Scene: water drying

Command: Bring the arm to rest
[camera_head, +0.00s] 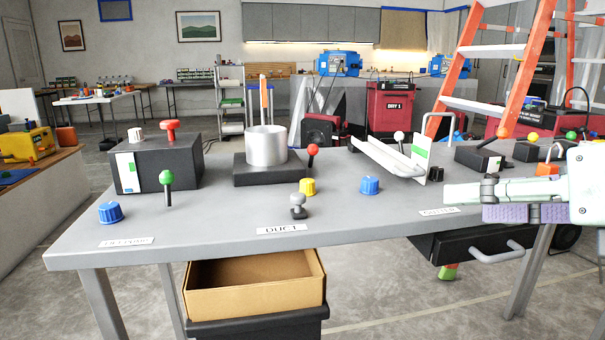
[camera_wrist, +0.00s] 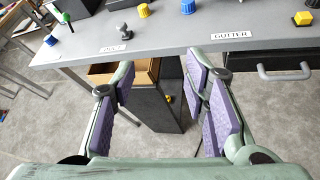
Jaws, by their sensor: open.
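My gripper (camera_head: 484,203) reaches in from the right edge in the head view, in front of the table's front edge near the right label. In the wrist view my gripper (camera_wrist: 164,108) shows its two purple-padded fingers spread wide apart. Nothing is between the fingers; the floor, the cardboard box and the table front lie beyond them. The grey table (camera_head: 345,210) stands beyond the gripper and also shows in the wrist view (camera_wrist: 185,25).
A cardboard box (camera_head: 255,300) sits low under the table's front. A drawer handle (camera_head: 497,252) juts out below the gripper. Blue knobs (camera_head: 110,212), a yellow knob (camera_head: 307,187) and a metal pot (camera_head: 266,146) stand on the table. An orange ladder (camera_head: 520,70) stands behind right.

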